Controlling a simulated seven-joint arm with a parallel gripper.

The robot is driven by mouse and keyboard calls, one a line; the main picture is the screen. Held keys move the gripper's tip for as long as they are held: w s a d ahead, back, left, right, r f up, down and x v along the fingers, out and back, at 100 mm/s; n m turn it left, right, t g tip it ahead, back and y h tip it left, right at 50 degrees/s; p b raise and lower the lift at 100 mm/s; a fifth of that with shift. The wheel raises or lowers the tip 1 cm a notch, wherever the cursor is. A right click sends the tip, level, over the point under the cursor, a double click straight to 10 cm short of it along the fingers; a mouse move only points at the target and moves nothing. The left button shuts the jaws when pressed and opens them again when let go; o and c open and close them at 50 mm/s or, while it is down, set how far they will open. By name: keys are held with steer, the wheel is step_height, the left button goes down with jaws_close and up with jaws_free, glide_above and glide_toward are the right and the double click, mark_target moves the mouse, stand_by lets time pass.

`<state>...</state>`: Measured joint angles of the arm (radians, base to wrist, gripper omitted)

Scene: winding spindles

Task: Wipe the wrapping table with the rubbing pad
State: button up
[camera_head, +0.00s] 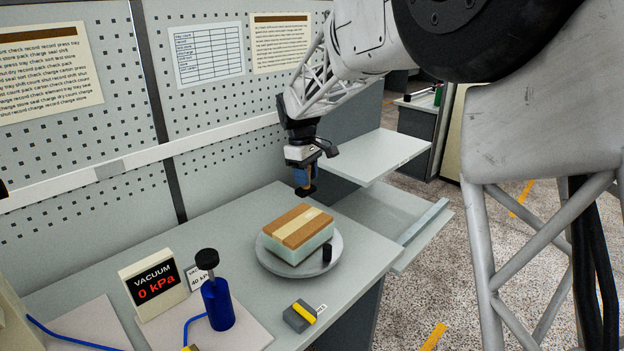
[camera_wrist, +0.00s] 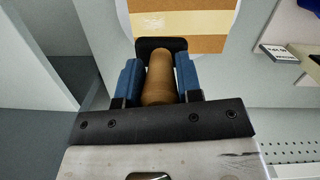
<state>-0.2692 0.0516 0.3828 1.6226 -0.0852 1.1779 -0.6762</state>
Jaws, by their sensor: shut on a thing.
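My gripper (camera_head: 306,172) is shut on the wooden handle of the rubbing pad (camera_head: 305,192). In the wrist view the blue fingers of my gripper (camera_wrist: 160,80) clasp the handle from both sides, and the black pad (camera_wrist: 150,44) shows beyond it. In the head view the pad hangs above the grey bench top (camera_head: 235,228), behind the round plate (camera_head: 272,262). Which of the bench and the round plate is the wrapping table is not clear from the frames.
A pale green block with brown and cream bands on top (camera_head: 298,229) sits on the plate, beside a small black cylinder (camera_head: 327,252). A vacuum display (camera_head: 154,285), a blue bottle (camera_head: 217,305) and a grey-yellow device (camera_head: 300,315) stand nearer. A pegboard wall (camera_head: 215,110) rises behind.

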mark_target(307, 196)
steer(key=shift+f, duration=0.1)
steer(key=shift+f, duration=3.4)
steer(key=shift+w+d+f, duration=0.4)
steer(key=shift+w+f, duration=0.05)
steer(key=shift+f, duration=0.2)
steer(key=shift+c, duration=0.3)
steer(key=shift+w+d+r, duration=0.15)
steer(key=shift+w+d, duration=0.55)
steer(key=shift+w, duration=0.15)
steer(key=shift+w+d, duration=0.25)
steer(key=shift+s+a+f, duration=0.25)
steer(key=shift+s+a, duration=0.3)
steer(key=shift+s, duration=0.1)
steer(key=shift+c, duration=0.3)
steer(key=shift+s+a+r, duration=0.3)
steer(key=shift+s+a, duration=0.5)
steer(key=shift+s, duration=0.15)
steer(key=shift+c, duration=0.4)
steer(key=shift+r, duration=3.95)
